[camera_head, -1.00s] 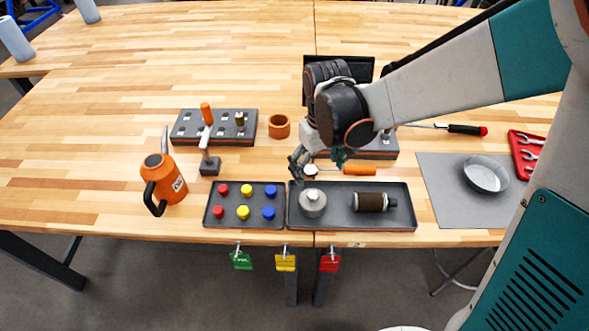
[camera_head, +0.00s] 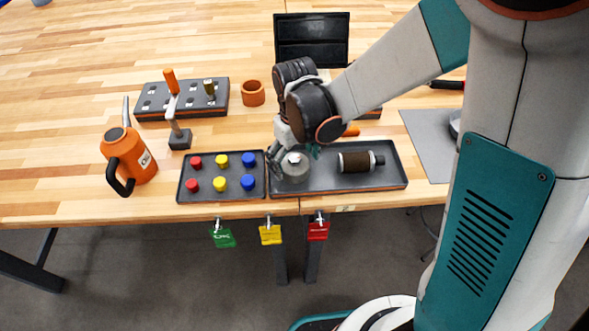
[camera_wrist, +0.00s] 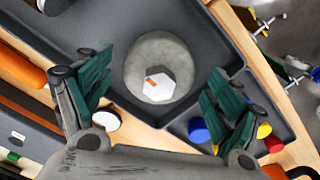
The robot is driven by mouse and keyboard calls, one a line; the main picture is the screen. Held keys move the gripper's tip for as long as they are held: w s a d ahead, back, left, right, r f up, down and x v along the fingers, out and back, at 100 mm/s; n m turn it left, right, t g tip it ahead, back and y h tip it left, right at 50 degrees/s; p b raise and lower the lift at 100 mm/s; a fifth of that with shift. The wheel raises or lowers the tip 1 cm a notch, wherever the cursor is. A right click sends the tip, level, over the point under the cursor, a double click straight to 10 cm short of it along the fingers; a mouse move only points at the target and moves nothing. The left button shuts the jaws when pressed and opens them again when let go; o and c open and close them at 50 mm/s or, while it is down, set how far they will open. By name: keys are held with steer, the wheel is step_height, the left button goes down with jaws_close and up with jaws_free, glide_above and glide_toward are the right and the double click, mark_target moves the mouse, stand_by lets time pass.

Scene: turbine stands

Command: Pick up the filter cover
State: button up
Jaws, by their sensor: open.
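The filter cover, a round grey metal cap with a lighter hexagonal top, (camera_head: 295,168) stands at the left end of a dark tray (camera_head: 330,186). In the wrist view the cover (camera_wrist: 176,56) lies ahead of the fingers, around the middle. My gripper (camera_wrist: 150,92) is open, with one green-padded finger on each side and the cover between and beyond their tips. In the head view my gripper (camera_head: 292,150) is just above and behind the cover, and the wrist partly hides the fingers. I cannot tell whether a finger touches the cover.
A brown-and-black filter cartridge (camera_head: 356,161) lies in the same tray, to the right. A tray of coloured caps (camera_head: 221,190) adjoins on the left. An orange can (camera_head: 130,158) and a hammer-like tool (camera_head: 176,112) stand farther left. An orange ring (camera_head: 253,92) stands behind.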

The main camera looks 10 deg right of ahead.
mark_target(295, 158)
steer(key=shift+f, duration=0.25)
steer(key=c, duration=1.5)
steer(key=shift+r, duration=0.1)
step_height(295, 158, up, 20)
steer(key=p, duration=1.4)
